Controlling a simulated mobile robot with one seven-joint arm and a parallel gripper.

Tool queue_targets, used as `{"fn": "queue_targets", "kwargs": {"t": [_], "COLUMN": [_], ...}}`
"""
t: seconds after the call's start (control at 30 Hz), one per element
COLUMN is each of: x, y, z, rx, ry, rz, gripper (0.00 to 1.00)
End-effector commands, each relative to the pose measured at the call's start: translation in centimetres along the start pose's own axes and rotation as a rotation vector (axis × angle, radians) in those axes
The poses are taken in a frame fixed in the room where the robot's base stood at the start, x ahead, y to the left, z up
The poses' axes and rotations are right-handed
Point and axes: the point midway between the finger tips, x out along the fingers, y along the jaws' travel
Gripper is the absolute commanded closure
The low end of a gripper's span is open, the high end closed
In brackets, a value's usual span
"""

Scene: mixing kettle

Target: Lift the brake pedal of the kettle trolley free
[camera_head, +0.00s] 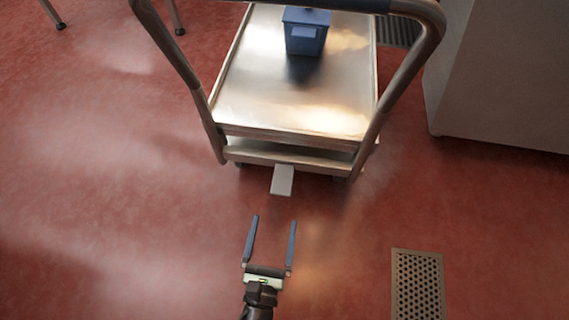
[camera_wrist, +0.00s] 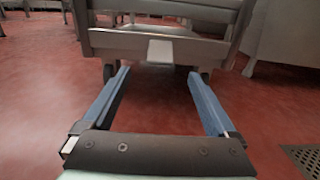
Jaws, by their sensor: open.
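The kettle trolley (camera_head: 285,100) is a metal cart with a flat shiny top and a tubular handle frame. Its brake pedal (camera_head: 282,180) is a small flat grey plate sticking out low from the near end. In the wrist view the pedal (camera_wrist: 160,50) shows straight ahead, roughly centred between the fingers and beyond their tips. My gripper (camera_head: 273,218) is open and empty, short of the pedal and apart from it. Its two blue fingers also show in the wrist view (camera_wrist: 158,72), pointing at the trolley's near end. Nothing hides the pedal's near face.
A blue box (camera_head: 305,32) stands on the trolley top. A perforated floor drain (camera_head: 417,285) lies at the lower right. A large grey cabinet-like body (camera_head: 505,75) stands right of the trolley. Red floor is clear around my gripper and to the left.

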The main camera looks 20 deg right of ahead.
Motion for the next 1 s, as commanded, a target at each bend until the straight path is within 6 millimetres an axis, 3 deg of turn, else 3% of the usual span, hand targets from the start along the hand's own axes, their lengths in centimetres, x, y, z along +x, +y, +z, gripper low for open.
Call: {"fn": "queue_targets", "kwargs": {"t": [0.8, 1.0], "x": [10.0, 10.6], "y": [-0.1, -0.1], "z": [-0.2, -0.1], "rx": [0.004, 0.002], "ry": [-0.001, 0.001], "rz": [-0.004, -0.001], "gripper": [0.07, 0.07]}}
